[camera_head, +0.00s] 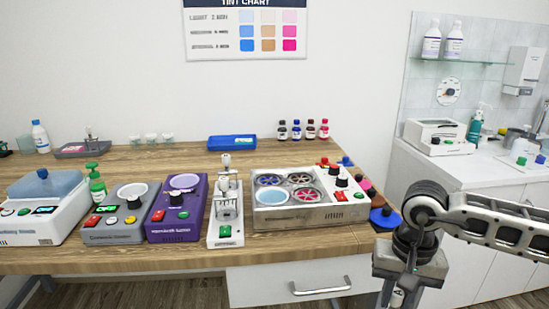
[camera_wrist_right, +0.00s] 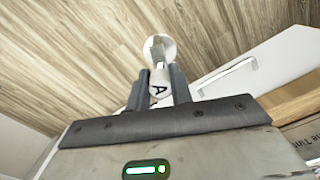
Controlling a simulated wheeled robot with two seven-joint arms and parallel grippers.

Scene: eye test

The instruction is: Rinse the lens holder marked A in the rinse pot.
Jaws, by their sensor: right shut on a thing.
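My right gripper (camera_head: 398,292) hangs in front of the table's right end, over the floor. In the right wrist view, the gripper (camera_wrist_right: 159,82) is shut on a white lens holder (camera_wrist_right: 159,90) with a black letter A on its stem; its round white end (camera_wrist_right: 160,47) sticks out beyond the fingers. A grey tint unit (camera_head: 312,212) with several round pots stands at the table's right, left of the gripper. One front pot (camera_head: 273,196) holds pale blue liquid. I cannot read which pot is the rinse pot. My left gripper is not in view.
Left of the tint unit stand a white press device (camera_head: 226,232), a purple device (camera_head: 175,229) and a grey device (camera_head: 113,232). A blue tray (camera_head: 232,142) and small bottles (camera_head: 310,130) are behind. Coloured knobs or discs (camera_head: 384,217) lie at the table's right edge.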

